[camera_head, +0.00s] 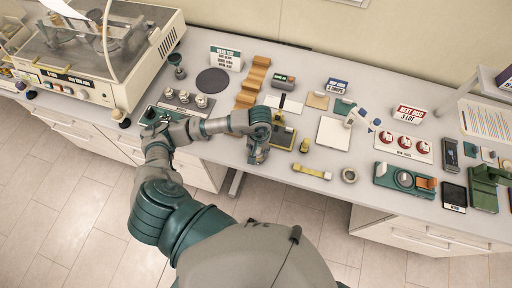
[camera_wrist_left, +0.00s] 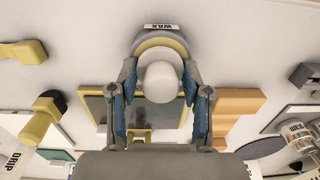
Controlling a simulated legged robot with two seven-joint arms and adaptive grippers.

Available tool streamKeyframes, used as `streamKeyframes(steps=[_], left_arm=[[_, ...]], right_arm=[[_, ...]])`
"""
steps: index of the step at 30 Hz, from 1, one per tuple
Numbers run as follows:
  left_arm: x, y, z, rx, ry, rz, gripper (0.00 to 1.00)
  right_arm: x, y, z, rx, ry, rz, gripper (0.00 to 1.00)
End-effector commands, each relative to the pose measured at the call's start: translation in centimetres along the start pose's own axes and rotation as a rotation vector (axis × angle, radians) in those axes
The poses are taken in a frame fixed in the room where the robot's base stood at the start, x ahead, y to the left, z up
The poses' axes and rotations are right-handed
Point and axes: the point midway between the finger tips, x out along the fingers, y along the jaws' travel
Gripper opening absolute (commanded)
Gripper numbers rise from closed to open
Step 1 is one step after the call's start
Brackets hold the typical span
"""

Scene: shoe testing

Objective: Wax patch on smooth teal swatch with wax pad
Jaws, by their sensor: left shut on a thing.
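My left gripper (camera_head: 258,153) hangs over the front of the table, left of a yellow-framed tray. In the left wrist view, its fingers (camera_wrist_left: 160,105) are shut on the pale round knob of the wax pad (camera_wrist_left: 160,28), which has a yellow edge and a label reading WAX. The pad's underside is hidden, and I cannot tell whether it touches the table. A small teal square (camera_head: 343,107), which looks like the teal swatch, lies right of a tan square. Any wax patch on it is too small to tell. My right gripper is not in view.
The yellow-framed tray (camera_head: 283,137) is beside my gripper. A wooden stepped block (camera_head: 252,82) stands behind it. The glass-hooded machine (camera_head: 100,60) fills the far left.

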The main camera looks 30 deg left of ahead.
Motion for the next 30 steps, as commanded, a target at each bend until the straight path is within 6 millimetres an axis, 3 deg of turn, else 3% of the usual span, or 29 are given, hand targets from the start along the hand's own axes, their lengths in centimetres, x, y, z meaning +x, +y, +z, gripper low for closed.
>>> streamKeyframes(steps=[11,24,30], left_arm=[[0.2,-0.5,-0.1,-0.001,0.000,0.006,0.20],[0.1,-0.2,-0.1,0.000,0.000,0.002,0.20],[0.1,-0.2,-0.1,-0.001,0.000,0.002,0.20]], right_arm=[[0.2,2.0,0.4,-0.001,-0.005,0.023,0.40],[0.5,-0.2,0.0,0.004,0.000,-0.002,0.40],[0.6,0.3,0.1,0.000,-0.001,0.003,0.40]])
